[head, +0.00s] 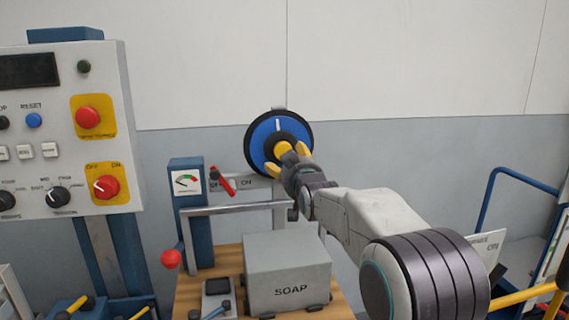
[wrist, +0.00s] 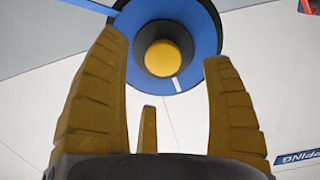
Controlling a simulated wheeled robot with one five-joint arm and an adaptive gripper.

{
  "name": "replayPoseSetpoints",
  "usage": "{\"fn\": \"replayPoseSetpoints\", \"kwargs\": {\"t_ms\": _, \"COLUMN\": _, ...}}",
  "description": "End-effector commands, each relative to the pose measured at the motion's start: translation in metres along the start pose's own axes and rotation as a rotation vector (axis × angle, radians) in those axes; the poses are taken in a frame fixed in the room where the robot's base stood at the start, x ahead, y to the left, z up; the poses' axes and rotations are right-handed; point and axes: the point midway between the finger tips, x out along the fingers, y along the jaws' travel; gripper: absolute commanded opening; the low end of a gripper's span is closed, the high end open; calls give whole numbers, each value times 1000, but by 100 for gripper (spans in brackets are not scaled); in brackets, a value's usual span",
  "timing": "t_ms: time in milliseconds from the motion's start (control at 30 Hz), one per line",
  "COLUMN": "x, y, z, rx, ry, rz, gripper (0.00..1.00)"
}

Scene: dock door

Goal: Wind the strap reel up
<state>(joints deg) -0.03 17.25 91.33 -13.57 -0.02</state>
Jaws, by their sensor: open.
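The strap reel (head: 262,133) is a blue disc with a black rim on the grey wall, with a white mark near the top of its face in the head view. My gripper (head: 288,160) is in front of its lower right part, its yellow fingers spread. In the wrist view the reel's blue face (wrist: 207,42) surrounds a black hub (wrist: 163,22) with a yellow centre (wrist: 163,58). The hub lies between the open fingers of my gripper (wrist: 162,50) in the picture. I cannot tell whether any finger touches it. My gripper hides part of the reel in the head view.
A control panel (head: 65,150) with knobs and red buttons stands at the left. Below the reel, a grey SOAP box (head: 287,270) sits on a wooden top near a gauge (head: 187,181), a metal rail (head: 235,210) and a red-handled lever (head: 222,180). A blue-railed cart (head: 520,172) is at right.

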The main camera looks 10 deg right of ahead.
Motion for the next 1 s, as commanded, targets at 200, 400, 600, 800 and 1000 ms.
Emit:
{"fn": "replayPoseSetpoints", "kwargs": {"t_ms": 200, "x": 21, "y": 0, "z": -8, "rx": 0, "ry": 82, "rz": 0, "gripper": 75}}
{"fn": "replayPoseSetpoints", "kwargs": {"t_ms": 400, "x": 39, "y": 0, "z": -12, "rx": 0, "ry": 89, "rz": 0, "gripper": 75}}
{"fn": "replayPoseSetpoints", "kwargs": {"t_ms": 600, "x": 62, "y": 0, "z": -14, "rx": 0, "ry": 88, "rz": 0, "gripper": 75}}
{"fn": "replayPoseSetpoints", "kwargs": {"t_ms": 800, "x": 80, "y": 0, "z": -15, "rx": 0, "ry": 87, "rz": 0, "gripper": 75}}
{"fn": "replayPoseSetpoints", "kwargs": {"t_ms": 1000, "x": 90, "y": 0, "z": -15, "rx": 0, "ry": 87, "rz": 0, "gripper": 75}}
